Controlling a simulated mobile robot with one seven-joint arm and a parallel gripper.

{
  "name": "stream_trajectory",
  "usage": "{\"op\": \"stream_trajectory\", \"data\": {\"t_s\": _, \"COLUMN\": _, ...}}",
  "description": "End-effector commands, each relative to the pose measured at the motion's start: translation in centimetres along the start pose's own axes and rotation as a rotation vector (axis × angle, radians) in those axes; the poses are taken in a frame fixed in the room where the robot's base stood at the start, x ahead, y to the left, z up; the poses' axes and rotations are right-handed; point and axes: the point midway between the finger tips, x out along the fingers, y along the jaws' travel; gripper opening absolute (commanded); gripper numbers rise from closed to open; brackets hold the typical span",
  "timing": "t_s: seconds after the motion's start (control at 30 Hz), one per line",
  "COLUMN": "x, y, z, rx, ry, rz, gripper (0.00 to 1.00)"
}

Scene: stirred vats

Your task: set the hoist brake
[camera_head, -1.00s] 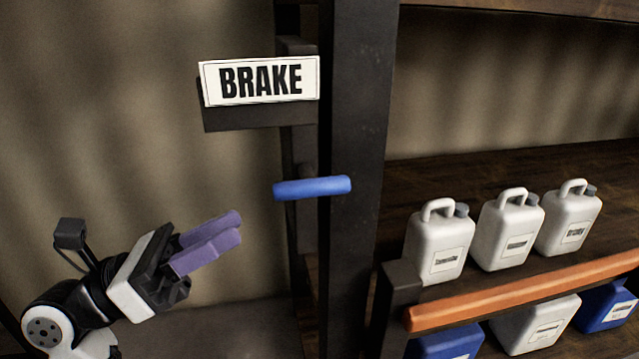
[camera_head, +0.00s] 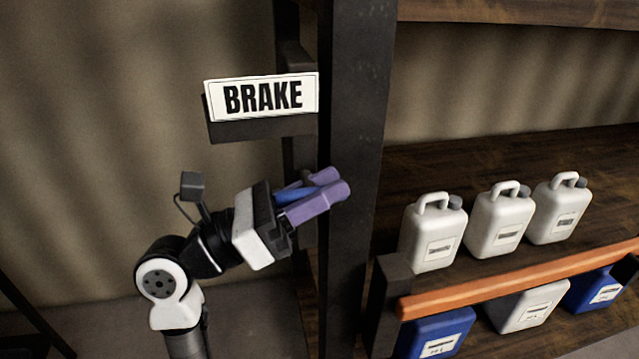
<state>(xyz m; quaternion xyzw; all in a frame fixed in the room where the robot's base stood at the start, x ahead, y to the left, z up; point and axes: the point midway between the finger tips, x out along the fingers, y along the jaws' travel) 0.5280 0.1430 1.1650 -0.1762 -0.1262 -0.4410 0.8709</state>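The brake handle (camera_head: 296,195) is a short blue bar in front of a dark post, below the white BRAKE sign (camera_head: 262,96). My gripper (camera_head: 330,182) has two purple fingers, one on each side of the blue bar, pointing right toward the post. Part of the bar shows between the fingers; its right end is hidden by them. I cannot tell whether the fingers press on the bar or only straddle it.
A dark upright post (camera_head: 355,150) stands just right of the handle. To its right a wooden shelf (camera_head: 560,150) holds white jugs (camera_head: 433,235) behind an orange rail (camera_head: 520,284), with blue and white containers below. The wall area at left is free.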

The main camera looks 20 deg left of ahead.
Motion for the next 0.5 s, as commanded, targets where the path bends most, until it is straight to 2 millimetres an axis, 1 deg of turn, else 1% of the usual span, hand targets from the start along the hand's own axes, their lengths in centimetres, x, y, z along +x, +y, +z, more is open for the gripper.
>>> {"op": "stream_trajectory", "data": {"t_s": 0.07, "x": -0.02, "y": 0.0, "z": -0.01, "rx": 0.0, "ry": 0.0, "rz": 0.0, "gripper": 0.29}}
{"op": "stream_trajectory", "data": {"t_s": 0.3, "x": -0.04, "y": 0.0, "z": 0.0, "rx": 0.0, "ry": 0.0, "rz": 0.0, "gripper": 0.0}}
{"op": "stream_trajectory", "data": {"t_s": 0.5, "x": -0.06, "y": 0.02, "z": -0.03, "rx": 0.001, "ry": 0.01, "rz": 0.002, "gripper": 0.0}}
